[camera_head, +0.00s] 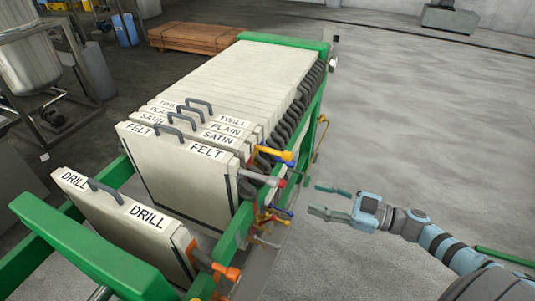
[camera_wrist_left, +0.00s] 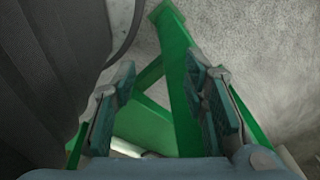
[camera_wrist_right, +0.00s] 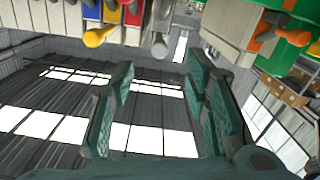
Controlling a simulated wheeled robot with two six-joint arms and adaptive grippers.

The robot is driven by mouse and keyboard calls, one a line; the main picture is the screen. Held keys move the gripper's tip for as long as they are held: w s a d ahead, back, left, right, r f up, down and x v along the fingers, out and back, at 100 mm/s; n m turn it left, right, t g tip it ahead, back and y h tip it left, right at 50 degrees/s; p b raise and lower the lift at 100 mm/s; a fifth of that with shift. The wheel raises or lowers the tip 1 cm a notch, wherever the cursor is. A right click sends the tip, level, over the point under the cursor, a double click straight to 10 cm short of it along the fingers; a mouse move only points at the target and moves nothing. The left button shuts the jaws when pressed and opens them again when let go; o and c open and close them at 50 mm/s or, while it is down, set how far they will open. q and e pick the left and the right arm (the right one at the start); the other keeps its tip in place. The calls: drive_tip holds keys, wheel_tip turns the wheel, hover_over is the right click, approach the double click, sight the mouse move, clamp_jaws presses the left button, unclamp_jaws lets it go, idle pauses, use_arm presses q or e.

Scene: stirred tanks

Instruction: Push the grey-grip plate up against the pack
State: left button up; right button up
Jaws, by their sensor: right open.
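The grey-grip plate (camera_head: 180,178) is the pale slab labelled FELT. Its grey grip (camera_head: 257,177) juts out on the right side, and it shows in the right wrist view as a grey knob (camera_wrist_right: 160,46). The plate stands upright in front of the pack (camera_head: 245,75), close behind it being the SATIN plate; whether they touch I cannot tell. My right gripper (camera_head: 322,199) is open and empty, right of the rack and apart from the grip. My left gripper (camera_wrist_left: 165,82) is open and empty near green frame parts; it is outside the head view.
The DRILL plate (camera_head: 125,225) with an orange grip (camera_head: 226,271) stands nearer, with a gap before FELT. A yellow grip (camera_head: 280,153) and red and blue ones sit close to the grey one. The green rack rail (camera_head: 307,120) runs alongside.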

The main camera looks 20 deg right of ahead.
sight(278, 183)
drive_tip(key=shift+t, duration=0.3)
drive_tip(key=b+x, duration=0.2)
drive_tip(key=b, duration=0.2)
drive_tip(key=b+x, duration=0.3)
drive_tip(key=b, duration=0.1)
drive_tip(key=b+x, duration=0.3)
drive_tip(key=b, duration=0.1)
drive_tip(key=shift+a+r, duration=0.2)
drive_tip(key=shift+r, duration=0.1)
drive_tip(key=p+x, duration=0.1)
drive_tip(key=x, duration=0.2)
drive_tip(key=p+x, duration=0.1)
drive_tip(key=x, duration=0.1)
drive_tip(key=shift+r+p, duration=0.3)
drive_tip(key=shift+r, duration=0.1)
drive_tip(key=shift+w+a+f, duration=0.2)
drive_tip(key=shift+w+a, duration=0.05)
drive_tip(key=shift+a, duration=0.05)
use_arm(q)
wheel_tip(278, 183, down, 9)
drive_tip(key=s, duration=0.1)
drive_tip(key=shift+a+f, duration=0.15)
drive_tip(key=shift+a, duration=0.1)
drive_tip(key=shift+s, duration=0.1)
use_arm(e)
drive_tip(key=shift+s, duration=0.1)
clamp_jaws()
